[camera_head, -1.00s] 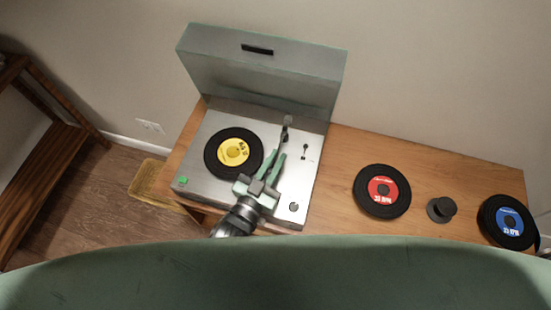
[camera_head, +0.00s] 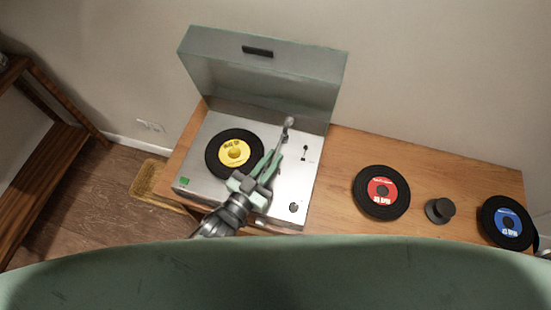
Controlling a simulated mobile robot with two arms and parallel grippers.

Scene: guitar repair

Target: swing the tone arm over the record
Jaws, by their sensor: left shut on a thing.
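The silver record player (camera_head: 205,190) stands on a wooden cabinet with its grey lid (camera_head: 265,75) open. A black record with a yellow label (camera_head: 234,152) lies on its platter. The tone arm (camera_head: 288,124) has its pivot end at the back right of the deck and reaches forward to my left gripper. My left gripper (camera_head: 272,160) is shut on the tone arm, close to the record's right edge. Its fingers hide the front part of the tone arm, and I cannot tell whether the tip is over the record. My right gripper is not in view.
A record with a red label (camera_head: 382,190), a dark round knob-like piece (camera_head: 440,209) and a record with a blue label (camera_head: 509,222) are on the cabinet (camera_head: 455,165) to the right. A small lever (camera_head: 305,150) stands right of the tone arm.

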